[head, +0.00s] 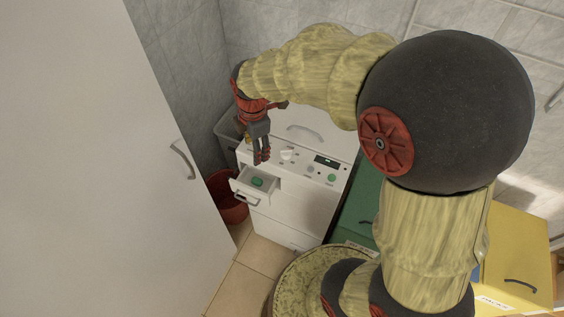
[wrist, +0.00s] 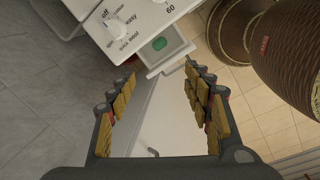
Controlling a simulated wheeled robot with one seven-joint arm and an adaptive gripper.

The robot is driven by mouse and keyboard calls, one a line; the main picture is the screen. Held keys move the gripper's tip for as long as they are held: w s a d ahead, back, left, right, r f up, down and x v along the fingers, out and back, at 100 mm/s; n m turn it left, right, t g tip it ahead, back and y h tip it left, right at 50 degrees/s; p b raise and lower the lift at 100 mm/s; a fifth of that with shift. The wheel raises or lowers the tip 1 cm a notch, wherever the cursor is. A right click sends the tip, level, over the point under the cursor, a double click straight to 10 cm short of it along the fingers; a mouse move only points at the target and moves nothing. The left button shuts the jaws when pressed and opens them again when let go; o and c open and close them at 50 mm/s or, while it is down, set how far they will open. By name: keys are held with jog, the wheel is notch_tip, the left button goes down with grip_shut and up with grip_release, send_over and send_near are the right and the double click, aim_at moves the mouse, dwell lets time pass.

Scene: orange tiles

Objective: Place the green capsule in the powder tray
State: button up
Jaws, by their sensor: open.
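The green capsule (head: 257,182) lies inside the pulled-out powder tray (head: 246,192) of the white washing machine (head: 283,216). In the wrist view the capsule (wrist: 159,44) rests on the floor of the powder tray (wrist: 171,62), apart from my fingers. My gripper (head: 262,158) hangs pointing down just above the tray. In the wrist view my gripper (wrist: 160,76) is open with nothing between its fingers, and the tray shows beyond the fingertips.
The machine's panel has a dial (wrist: 115,27), and a green button (head: 331,177) shows in the head view. A reddish-brown basket (head: 228,197) stands beside the machine. A tall white door with a handle (head: 182,160) is at left. Green and yellow (head: 518,250) boxes are at right.

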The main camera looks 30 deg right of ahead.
jog(key=s+r+m+t, duration=0.4)
jog(key=s+r+m, duration=1.1)
jog(key=s+m, duration=0.3)
jog(key=shift+s, duration=0.35)
jog(key=shift+c, duration=1.2)
